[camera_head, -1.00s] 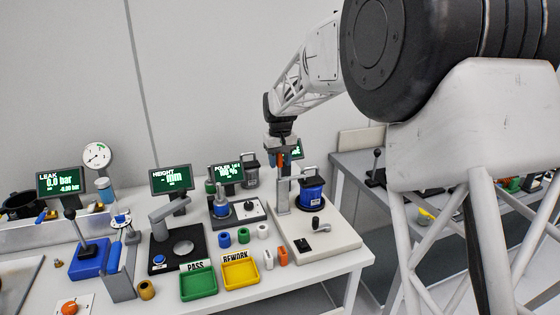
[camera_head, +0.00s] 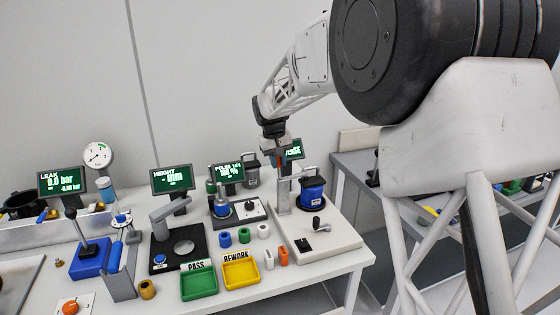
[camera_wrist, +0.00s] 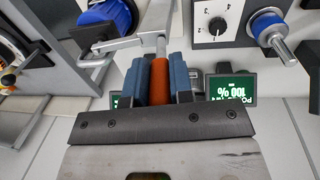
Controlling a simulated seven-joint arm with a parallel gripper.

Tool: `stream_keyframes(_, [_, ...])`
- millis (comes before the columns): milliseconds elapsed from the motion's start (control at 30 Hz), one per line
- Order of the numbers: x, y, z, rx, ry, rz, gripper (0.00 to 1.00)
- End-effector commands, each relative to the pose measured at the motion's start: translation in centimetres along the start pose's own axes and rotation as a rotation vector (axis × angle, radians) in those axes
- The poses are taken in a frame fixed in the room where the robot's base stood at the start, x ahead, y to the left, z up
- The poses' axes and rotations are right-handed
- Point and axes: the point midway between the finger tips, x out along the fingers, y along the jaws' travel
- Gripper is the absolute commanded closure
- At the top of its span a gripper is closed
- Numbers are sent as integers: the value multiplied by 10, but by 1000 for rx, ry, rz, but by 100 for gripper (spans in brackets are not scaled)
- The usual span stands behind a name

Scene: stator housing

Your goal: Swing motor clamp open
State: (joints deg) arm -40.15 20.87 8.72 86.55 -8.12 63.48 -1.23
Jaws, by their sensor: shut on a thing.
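The blue motor (camera_head: 312,195) stands upright on the pale base plate (camera_head: 340,240) at the right end of the bench. A grey clamp post (camera_head: 283,196) rises to its left. In the wrist view, my gripper (camera_wrist: 160,75) is shut on the orange clamp handle (camera_wrist: 159,82), with one blue-grey finger on each side. The grey clamp arm (camera_wrist: 128,43) runs from near the handle toward the blue motor (camera_wrist: 110,12) and carries a dark pad (camera_wrist: 92,33). In the head view, my gripper (camera_head: 278,158) is above the post. Whether the pad touches the motor is unclear.
A polarity tester (camera_head: 238,212) with a screen (camera_head: 228,173) stands left of the fixture. Small coloured sleeves (camera_head: 243,236) and the yellow REWORK tray (camera_head: 240,272) lie in front. Free air lies above the bench.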

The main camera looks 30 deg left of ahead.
Motion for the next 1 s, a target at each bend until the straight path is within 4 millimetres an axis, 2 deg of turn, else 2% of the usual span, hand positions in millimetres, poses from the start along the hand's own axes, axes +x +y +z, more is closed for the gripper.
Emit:
stream_keyframes(467, [4,-29,0,-4,1,363,100])
stream_keyframes(1000, [23,-55,0,-2,1,802,100])
